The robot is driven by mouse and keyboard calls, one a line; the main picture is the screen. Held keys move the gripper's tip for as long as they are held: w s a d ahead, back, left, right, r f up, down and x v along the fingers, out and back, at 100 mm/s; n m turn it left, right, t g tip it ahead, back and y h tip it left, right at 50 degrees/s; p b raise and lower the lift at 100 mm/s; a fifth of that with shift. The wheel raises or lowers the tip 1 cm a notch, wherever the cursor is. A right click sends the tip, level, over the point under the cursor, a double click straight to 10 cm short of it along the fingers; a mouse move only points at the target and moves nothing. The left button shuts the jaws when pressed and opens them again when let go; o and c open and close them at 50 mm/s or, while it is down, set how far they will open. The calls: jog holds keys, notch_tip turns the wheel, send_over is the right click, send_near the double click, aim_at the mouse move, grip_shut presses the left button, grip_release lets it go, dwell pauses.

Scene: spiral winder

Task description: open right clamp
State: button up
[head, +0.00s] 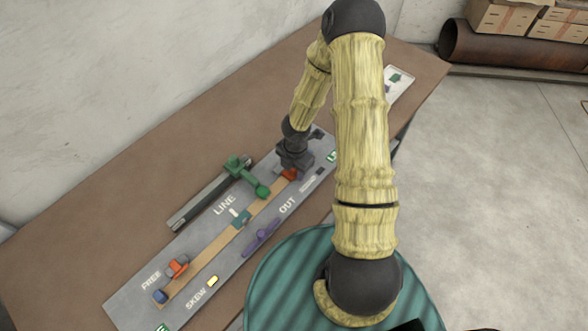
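A grey panel (130,294) lies along the table, with a long tan strip (212,252) running across it. An orange clamp-like part (290,174) is at the strip's right end, partly hidden under my gripper. A similar orange part (177,266) is near the left end, by the word FREE. My gripper (291,168) is at the right orange part, pointing down. Its fingers are too small and too covered to show whether they are open or touching the part.
A green arm (245,178) with a round end reaches over the strip from a dark rail (207,196). A teal block (242,219), purple lever (262,236) and blue knob (160,296) are on the panel. A white tray (402,83) stands at the table's far right.

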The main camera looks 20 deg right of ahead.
grip_shut()
jog(key=shift+r, duration=0.1)
